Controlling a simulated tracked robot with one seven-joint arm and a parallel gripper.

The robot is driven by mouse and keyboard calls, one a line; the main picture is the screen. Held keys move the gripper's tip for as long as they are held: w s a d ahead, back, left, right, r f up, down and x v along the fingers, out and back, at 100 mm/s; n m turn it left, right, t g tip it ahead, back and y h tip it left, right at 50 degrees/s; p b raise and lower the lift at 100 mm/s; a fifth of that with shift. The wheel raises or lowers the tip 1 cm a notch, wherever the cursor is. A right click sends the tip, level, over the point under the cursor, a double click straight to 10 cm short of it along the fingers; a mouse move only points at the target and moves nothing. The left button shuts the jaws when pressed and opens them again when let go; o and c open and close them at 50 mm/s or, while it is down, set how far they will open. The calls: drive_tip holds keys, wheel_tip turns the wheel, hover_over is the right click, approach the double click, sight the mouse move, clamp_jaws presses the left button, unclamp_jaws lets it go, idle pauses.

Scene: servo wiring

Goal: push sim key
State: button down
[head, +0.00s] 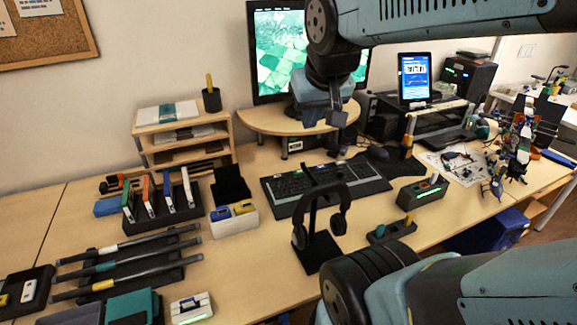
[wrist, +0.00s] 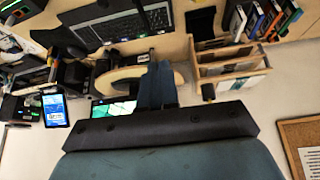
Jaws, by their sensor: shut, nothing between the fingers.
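The black keyboard (head: 318,183) lies on the desk below the monitor; it also shows at the top of the wrist view (wrist: 118,24). Its single keys are too small to read, so I cannot tell which is the sim key. My gripper (head: 325,117) hangs in front of the monitor's lower part, above and behind the keyboard, apart from it. In the wrist view the fingers (wrist: 157,85) are together with nothing between them. The monitor (head: 276,58) shows a green picture; my arm hides its right part.
A headphone stand (head: 316,235) stands in front of the keyboard. A wooden shelf (head: 184,140) is left of the monitor's semicircular stand (head: 260,122). A tablet (head: 414,78) stands at right. A binder rack (head: 160,205) and rods fill the left. Bare desk shows near the front.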

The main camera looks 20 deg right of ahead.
drive_tip(key=w+d+f+m+h, duration=0.1)
drive_tip(key=w+d+f, duration=0.1)
drive_tip(key=w, duration=0.3)
drive_tip(key=w+d+f+m, duration=0.1)
drive_tip(key=w+d, duration=0.2)
drive_tip(key=w, duration=0.3)
drive_tip(key=m+t+y, duration=0.2)
drive_tip(key=m+t, duration=0.1)
drive_tip(key=m, duration=0.2)
hover_over(302, 172)
wheel_tip(302, 172, down, 23)
drive_tip(key=shift+a+f+y, duration=0.15)
drive_tip(key=shift+f+y, duration=0.25)
drive_tip(key=shift+f, duration=0.1)
drive_tip(key=shift+f, duration=4.4)
drive_tip(key=shift+f, duration=0.15)
drive_tip(key=shift+f, duration=0.2)
